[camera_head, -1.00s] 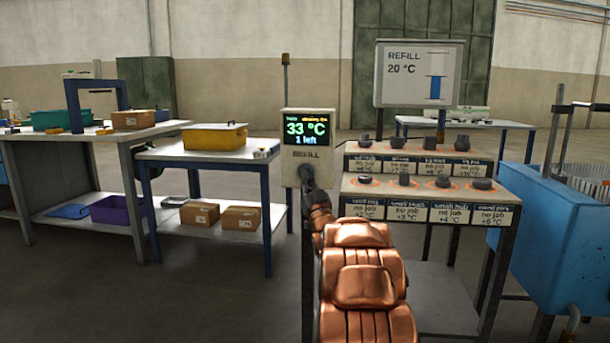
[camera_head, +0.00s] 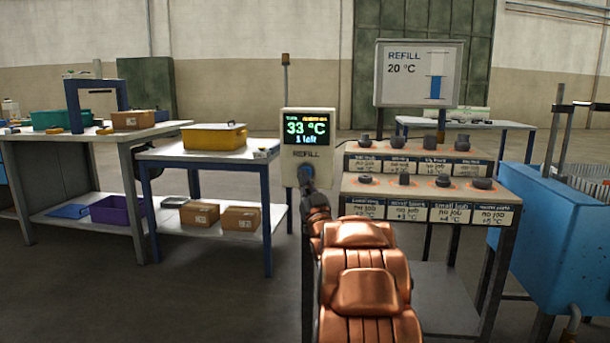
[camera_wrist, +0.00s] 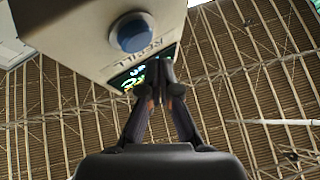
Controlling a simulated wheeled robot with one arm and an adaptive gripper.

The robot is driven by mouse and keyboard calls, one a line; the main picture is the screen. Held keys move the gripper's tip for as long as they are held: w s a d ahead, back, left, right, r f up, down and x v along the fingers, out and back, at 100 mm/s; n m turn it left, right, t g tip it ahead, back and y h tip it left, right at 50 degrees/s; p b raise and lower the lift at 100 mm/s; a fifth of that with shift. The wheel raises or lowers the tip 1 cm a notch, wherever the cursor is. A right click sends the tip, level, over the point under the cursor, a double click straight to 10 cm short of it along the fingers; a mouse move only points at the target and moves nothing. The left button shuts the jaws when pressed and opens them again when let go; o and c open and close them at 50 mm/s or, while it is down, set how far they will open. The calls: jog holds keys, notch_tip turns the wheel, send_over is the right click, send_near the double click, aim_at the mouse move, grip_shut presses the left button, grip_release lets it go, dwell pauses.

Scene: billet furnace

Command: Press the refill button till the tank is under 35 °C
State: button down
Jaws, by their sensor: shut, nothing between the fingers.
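The refill box (camera_head: 289,163) is a pale box on a post with a lit screen (camera_head: 307,129) reading 33 °C and "1 left", with REFILL lettered below. Its round blue button (camera_wrist: 132,35) shows whole in the wrist view, uncovered by my fingers. In the head view my gripper (camera_head: 305,172) hides the button's place. My gripper also shows in the wrist view (camera_wrist: 162,74), shut and empty, its fingertips seen against the screen area, apart from the button in the picture. The exact gap in depth cannot be told.
A sign (camera_head: 418,75) reads REFILL 20 °C with a blue level bar. A stepped rack (camera_head: 400,200) with several dark pieces and labels stands right of the box. A blue tank (camera_head: 550,235) is at far right. A table with a yellow bin (camera_head: 214,138) stands left.

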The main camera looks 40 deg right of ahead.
jog(key=s+a, duration=0.2)
jog(key=a, duration=0.1)
jog(key=shift+s+a, duration=0.15)
dwell(1.0)
